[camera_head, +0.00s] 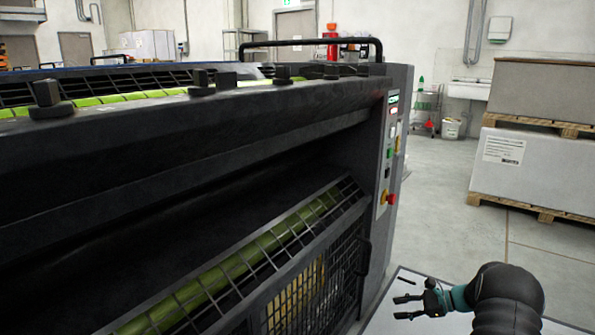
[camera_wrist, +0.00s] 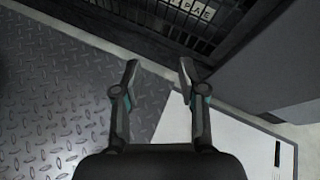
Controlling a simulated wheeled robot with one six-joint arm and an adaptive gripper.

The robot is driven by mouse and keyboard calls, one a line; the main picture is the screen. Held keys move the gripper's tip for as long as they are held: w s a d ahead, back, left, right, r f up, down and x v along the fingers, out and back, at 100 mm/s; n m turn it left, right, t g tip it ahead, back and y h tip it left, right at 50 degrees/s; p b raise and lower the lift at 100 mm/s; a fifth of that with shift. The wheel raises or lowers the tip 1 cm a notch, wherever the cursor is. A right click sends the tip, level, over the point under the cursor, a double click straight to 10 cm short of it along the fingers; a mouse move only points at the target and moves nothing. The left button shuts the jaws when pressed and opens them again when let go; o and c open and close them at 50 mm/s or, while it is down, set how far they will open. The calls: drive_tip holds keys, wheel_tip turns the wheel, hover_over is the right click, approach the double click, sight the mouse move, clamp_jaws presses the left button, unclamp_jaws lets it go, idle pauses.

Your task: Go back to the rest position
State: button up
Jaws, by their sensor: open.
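My gripper (camera_head: 408,300) is at the lower right in the head view, at the end of my dark arm, low beside the printing machine (camera_head: 190,125). In the wrist view my gripper (camera_wrist: 158,75) has its two fingers spread wide apart with nothing between them. It points toward the foot of the machine's grille (camera_wrist: 200,25). It does not appear to touch anything. No held object shows in either view.
The machine fills the left and middle, with a button panel (camera_head: 387,160) on its right end. A white board (camera_wrist: 235,140) lies on diamond-plate flooring (camera_wrist: 50,95). Loaded pallets (camera_head: 530,170) stand at the right. Open concrete floor (camera_head: 440,215) lies between.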

drive_tip(key=s+a+r+n+h+p, duration=0.3)
drive_tip(key=s+a+r+n+h, duration=0.1)
drive_tip(key=s+r, duration=0.8)
drive_tip(key=s+a+r+n+t+h+p, duration=0.1)
drive_tip(key=s+a+r+n+h+p, duration=0.2)
drive_tip(key=s+a+r+n, duration=0.4)
drive_tip(key=s+a+r+n+h+p, duration=0.3)
drive_tip(key=s+a+r+n+h, duration=0.2)
drive_tip(key=s+r, duration=1.4)
drive_tip(key=s+a+n, duration=0.1)
drive_tip(key=s+n, duration=0.1)
drive_tip(key=shift+s+n, duration=0.2)
drive_tip(key=shift+n, duration=0.2)
